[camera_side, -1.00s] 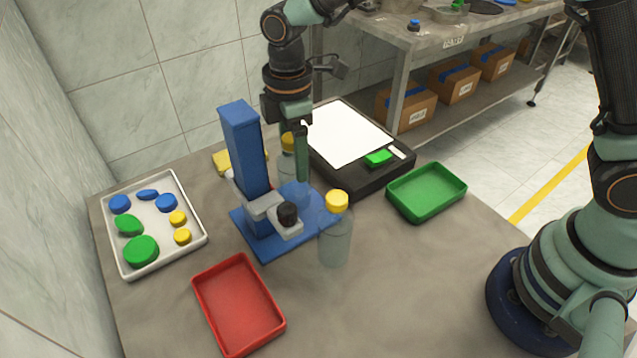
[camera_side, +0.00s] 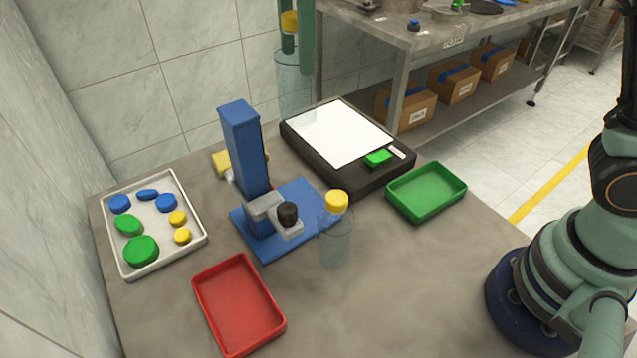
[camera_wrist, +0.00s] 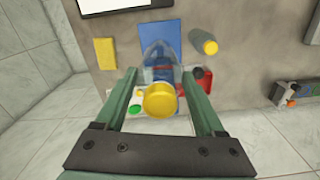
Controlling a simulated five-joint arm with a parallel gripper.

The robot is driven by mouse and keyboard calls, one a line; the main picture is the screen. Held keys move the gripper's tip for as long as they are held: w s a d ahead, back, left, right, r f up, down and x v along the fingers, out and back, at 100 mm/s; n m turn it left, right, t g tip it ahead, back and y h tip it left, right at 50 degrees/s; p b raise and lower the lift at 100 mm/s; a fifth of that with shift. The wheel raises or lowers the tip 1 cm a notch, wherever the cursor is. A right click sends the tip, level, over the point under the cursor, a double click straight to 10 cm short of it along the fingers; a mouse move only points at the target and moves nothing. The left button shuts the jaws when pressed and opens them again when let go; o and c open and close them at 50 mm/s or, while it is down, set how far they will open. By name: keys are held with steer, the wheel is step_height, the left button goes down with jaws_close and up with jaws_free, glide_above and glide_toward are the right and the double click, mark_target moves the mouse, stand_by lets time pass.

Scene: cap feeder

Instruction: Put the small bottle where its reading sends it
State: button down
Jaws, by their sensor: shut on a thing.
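My gripper (camera_side: 297,50) is shut on a clear bottle (camera_side: 293,88) with a yellow cap (camera_side: 290,20). It holds the bottle upright, high above the back of the table. In the wrist view the yellow cap (camera_wrist: 160,100) sits between my fingers (camera_wrist: 160,95). A second clear bottle (camera_side: 335,245) with a yellow cap stands on the table in front of the blue press (camera_side: 243,150); it also shows in the wrist view (camera_wrist: 203,42). A black scale (camera_side: 375,178) with a white plate (camera_side: 345,133) has a green display (camera_side: 378,158), too small to read; nothing stands on the plate.
An empty red tray (camera_side: 238,305) lies at the front and an empty green tray (camera_side: 427,190) at the right. A white tray (camera_side: 190,215) holds several blue, green and yellow caps. A yellow block (camera_side: 221,162) lies behind the press.

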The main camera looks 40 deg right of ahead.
steer(key=s+d+f, duration=0.1)
steer(key=s+d, duration=0.5)
steer(key=d, duration=0.7)
steer(key=s+d, duration=0.6)
steer(key=d, duration=0.7)
step_height(320, 180, down, 20)
steer(key=shift+r+m, duration=0.15)
steer(key=shift+m, duration=0.15)
jaws_free()
